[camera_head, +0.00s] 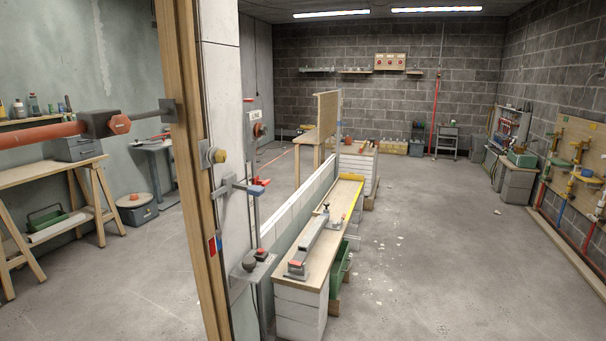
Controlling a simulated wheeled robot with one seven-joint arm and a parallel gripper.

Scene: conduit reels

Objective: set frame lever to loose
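A wooden frame post (182,150) stands upright at the left front, against the edge of a white panel wall (222,75). A grey lever-like fitting with a blue tip (258,190) sticks out to the right from the wall end, roughly level. Below it, a small red and blue marking (214,245) is on the post side. A yellow-brown knob (218,155) sits above. I cannot tell for certain which fitting is the frame lever or which setting it has. My gripper is not in view.
An orange bar (40,134) with a dark clamp block (97,123) reaches the post from the left. A low wall with a wooden top (333,215) runs back, carrying a long grey tool (310,245). The floor right of it (450,240) is mostly clear, with small scattered scraps.

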